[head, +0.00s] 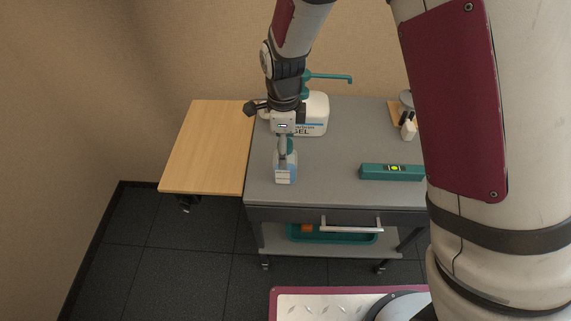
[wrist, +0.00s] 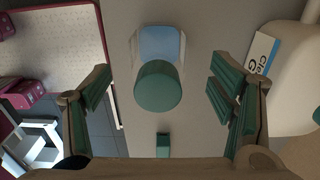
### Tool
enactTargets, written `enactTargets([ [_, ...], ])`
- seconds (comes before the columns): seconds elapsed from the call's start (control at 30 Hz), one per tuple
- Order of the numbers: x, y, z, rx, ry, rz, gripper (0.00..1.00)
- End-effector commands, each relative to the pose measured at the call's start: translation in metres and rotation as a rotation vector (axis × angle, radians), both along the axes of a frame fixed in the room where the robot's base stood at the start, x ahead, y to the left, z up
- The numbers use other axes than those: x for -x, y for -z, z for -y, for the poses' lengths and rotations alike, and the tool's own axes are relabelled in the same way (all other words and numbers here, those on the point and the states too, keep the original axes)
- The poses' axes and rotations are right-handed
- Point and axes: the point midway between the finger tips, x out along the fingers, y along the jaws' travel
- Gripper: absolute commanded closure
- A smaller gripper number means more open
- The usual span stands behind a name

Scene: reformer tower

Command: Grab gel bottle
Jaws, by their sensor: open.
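A small clear bottle (head: 285,172) with a white and blue label stands upright near the front left of the grey cart top. In the wrist view its round teal cap (wrist: 158,86) faces the camera, with the blue-labelled body (wrist: 162,44) beyond it. My gripper (head: 286,143) is directly above the bottle, pointing down. In the wrist view my gripper (wrist: 160,88) is open, with a teal-padded finger on each side of the cap and a gap on both sides. A larger white container (head: 313,116) marked "GEL", with a teal pump, stands behind my gripper.
The grey cart top (head: 335,190) has clear room right of the bottle. A teal box (head: 392,172) lies at the front right. Small items (head: 408,128) stand at the back right. A wooden side leaf (head: 208,150) is empty. A drawer handle (head: 350,225) juts out in front.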

Motion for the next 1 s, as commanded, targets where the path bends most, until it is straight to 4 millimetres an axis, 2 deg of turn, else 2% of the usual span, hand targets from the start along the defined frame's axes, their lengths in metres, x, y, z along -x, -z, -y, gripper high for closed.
enactTargets([
  [0.4,0.002,0.048,0.004,0.001,0.000,-0.002,0.23],
  [0.7,0.002,0.053,0.004,-0.001,0.000,0.000,0.23],
  [0.77,0.002,0.053,0.004,0.000,0.000,0.000,0.34],
  [0.93,0.002,0.053,0.004,0.000,0.000,0.000,0.73],
  [1.0,0.002,0.053,0.004,0.000,0.000,0.000,0.76],
])
